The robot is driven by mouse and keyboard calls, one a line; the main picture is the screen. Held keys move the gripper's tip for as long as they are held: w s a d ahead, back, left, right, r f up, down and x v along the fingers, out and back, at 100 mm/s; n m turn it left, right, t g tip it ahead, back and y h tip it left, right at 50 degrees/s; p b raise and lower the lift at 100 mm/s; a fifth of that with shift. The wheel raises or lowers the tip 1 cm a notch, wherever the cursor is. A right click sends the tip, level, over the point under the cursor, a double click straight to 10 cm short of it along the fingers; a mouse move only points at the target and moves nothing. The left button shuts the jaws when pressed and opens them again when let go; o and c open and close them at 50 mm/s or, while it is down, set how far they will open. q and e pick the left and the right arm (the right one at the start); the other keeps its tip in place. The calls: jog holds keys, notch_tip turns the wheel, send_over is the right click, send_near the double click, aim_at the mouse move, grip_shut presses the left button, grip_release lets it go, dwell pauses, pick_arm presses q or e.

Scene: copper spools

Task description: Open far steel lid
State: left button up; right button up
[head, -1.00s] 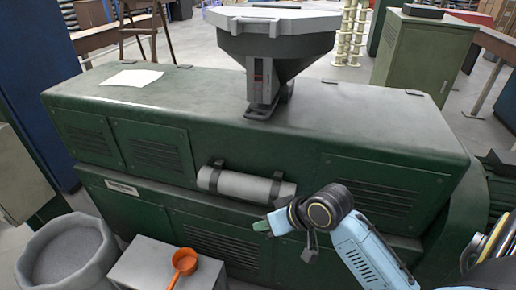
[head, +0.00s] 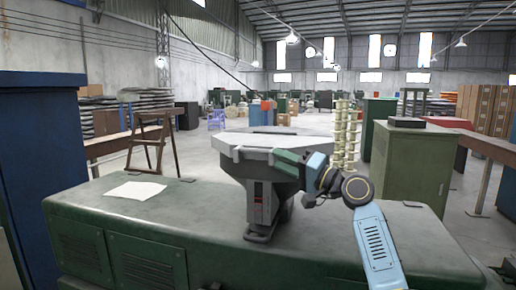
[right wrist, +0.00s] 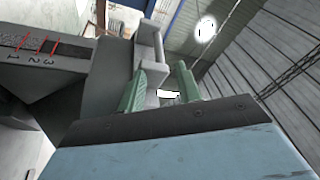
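The grey steel lid (head: 262,141) lies flat and closed on top of the grey hopper (head: 245,172), which stands on the green machine. My right gripper (head: 285,160) is raised at the hopper's near right rim, close to the lid's edge. In the right wrist view its two green fingers (right wrist: 160,85) are spread apart. A grey edge piece (right wrist: 148,50) shows just beyond and beside the left finger; I cannot tell whether they touch. The hopper's side with marked numbers shows at the left (right wrist: 40,80). My left gripper is out of view.
The green machine top (head: 350,235) is mostly clear, with a white paper (head: 135,190) at the left.

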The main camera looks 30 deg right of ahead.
aim_at(258, 151)
jog(key=p+x, duration=0.1)
jog(key=x, duration=0.5)
jog(key=shift+w+a+r+p, duration=0.15)
jog(key=shift+w+p, duration=0.15)
jog(key=shift+p, duration=0.05)
jog(key=shift+x, duration=0.75)
grip_shut()
